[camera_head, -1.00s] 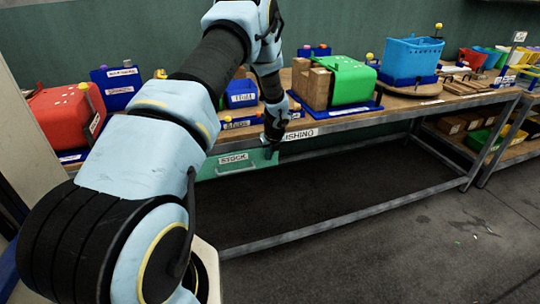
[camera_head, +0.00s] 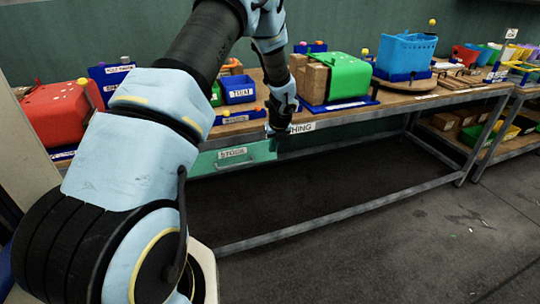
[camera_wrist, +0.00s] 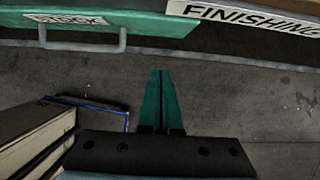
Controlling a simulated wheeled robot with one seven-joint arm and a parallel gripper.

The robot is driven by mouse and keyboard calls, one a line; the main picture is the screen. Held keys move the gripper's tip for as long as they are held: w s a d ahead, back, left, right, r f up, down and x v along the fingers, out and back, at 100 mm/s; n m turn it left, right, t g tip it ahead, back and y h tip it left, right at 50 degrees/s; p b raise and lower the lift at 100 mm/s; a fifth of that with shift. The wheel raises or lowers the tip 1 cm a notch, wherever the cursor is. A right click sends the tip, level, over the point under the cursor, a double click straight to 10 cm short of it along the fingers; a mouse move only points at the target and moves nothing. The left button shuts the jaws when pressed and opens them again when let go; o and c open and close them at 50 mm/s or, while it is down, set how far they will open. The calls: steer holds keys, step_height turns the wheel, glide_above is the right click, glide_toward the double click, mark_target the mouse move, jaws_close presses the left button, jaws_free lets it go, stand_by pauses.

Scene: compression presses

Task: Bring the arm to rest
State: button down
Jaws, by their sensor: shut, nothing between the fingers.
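My gripper (camera_head: 277,134) hangs pointing down at the front edge of the workbench (camera_head: 345,114), in front of the finishing label. In the wrist view its two green fingers (camera_wrist: 160,98) lie together, shut and empty, with the grey floor beyond them. My arm reaches from the lower left of the head view up and over toward the bench. The green stock drawer (camera_head: 234,157) is just left of and below the gripper, and its handle (camera_wrist: 80,45) shows in the wrist view.
On the bench stand a red bin (camera_head: 58,115), a small blue tray (camera_head: 237,90), a green bin (camera_head: 345,77) beside wooden blocks, and a blue basket (camera_head: 406,55). A second bench (camera_head: 512,92) stands at the right. The floor (camera_head: 400,240) in front is clear.

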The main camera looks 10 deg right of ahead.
steer(key=s+a+r+n+g, duration=0.2)
steer(key=s+a+r+n, duration=0.8)
steer(key=a+r+n, duration=0.35)
steer(key=s+a+r+n, duration=0.4)
steer(key=s+a+n, duration=0.7)
steer(key=s+n, duration=0.4)
steer(key=n, duration=0.4)
steer(key=shift+s+a+n+g+h+b, duration=0.3)
steer(key=shift+s+a+n+g+h, duration=0.05)
steer(key=shift+s+g+h, duration=0.05)
steer(key=shift+r, duration=0.1)
